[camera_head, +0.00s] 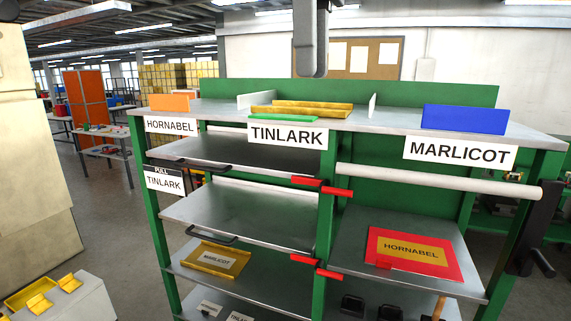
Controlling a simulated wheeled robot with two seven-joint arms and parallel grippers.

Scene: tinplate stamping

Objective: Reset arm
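I cannot make out either of my grippers in the head view. A green-framed shelf rack (323,230) with grey metal shelves fills the middle and right. A red plate with a yellow HORNABEL label (412,250) lies on the right middle shelf. A yellow tray labelled MARLICOT (213,259) sits on a lower left shelf. A yellow tray (300,109) lies on the rack top between two white dividers, behind the TINLARK sign (287,136). An orange block (169,102) and a blue block (465,119) stand on the top.
A white roller (440,179) with a black crank (540,230) spans the right bay and juts past the post. Red latches (320,186) stick out at the middle post. A pale box with yellow parts (62,300) stands lower left. Open floor (120,225) lies left of the rack.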

